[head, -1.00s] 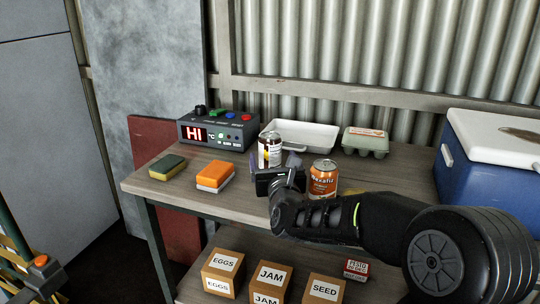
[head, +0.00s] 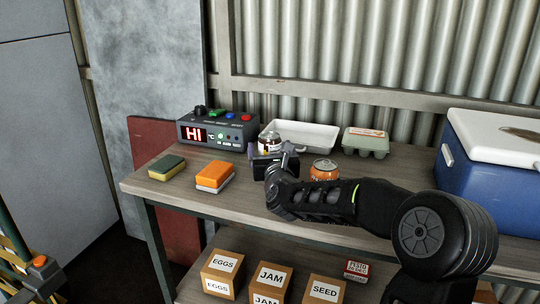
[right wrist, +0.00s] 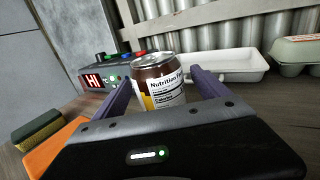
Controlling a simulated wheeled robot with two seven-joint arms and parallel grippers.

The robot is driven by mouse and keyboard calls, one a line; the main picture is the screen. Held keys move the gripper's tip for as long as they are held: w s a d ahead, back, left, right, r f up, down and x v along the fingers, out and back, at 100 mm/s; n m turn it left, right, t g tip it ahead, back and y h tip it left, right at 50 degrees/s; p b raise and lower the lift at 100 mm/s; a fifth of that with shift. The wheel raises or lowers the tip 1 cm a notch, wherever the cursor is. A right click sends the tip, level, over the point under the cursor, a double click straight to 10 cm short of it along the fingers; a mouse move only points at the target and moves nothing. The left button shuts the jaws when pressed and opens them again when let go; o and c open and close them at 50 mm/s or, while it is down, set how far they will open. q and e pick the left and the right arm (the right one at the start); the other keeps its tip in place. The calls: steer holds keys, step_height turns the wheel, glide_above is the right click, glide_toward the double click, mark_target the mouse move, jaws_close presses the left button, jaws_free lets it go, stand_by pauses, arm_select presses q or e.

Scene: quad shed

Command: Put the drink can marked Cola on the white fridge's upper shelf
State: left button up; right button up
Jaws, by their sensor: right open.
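A brown drink can (head: 270,138) with a white nutrition panel stands upright on the wooden bench. In the right wrist view the can (right wrist: 158,80) is between the two purple fingers of my right gripper (right wrist: 166,92). The fingers are apart, one on each side of it. No brand name is readable on the side facing me, so I cannot tell whether it is marked Cola. In the head view my right gripper (head: 270,153) hides the can's lower part. An orange can (head: 323,170) stands to its right, partly behind my arm. My left gripper is out of view.
A display box reading HI (head: 218,132), a white tray (head: 305,134) and an egg carton (head: 366,143) stand behind. Sponges (head: 213,177) lie left, a blue cooler (head: 490,165) right. A tall pale grey unit (head: 40,130) stands far left; I cannot tell if it is the fridge.

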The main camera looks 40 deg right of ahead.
steer(key=shift+c, duration=0.6)
steer(key=shift+r, duration=0.1)
jaws_close()
stand_by(0.6)
steer(key=shift+r, duration=0.1)
step_height(320, 180, up, 10)
steer(key=shift+f+p, duration=0.1)
steer(key=shift+p, duration=1.15)
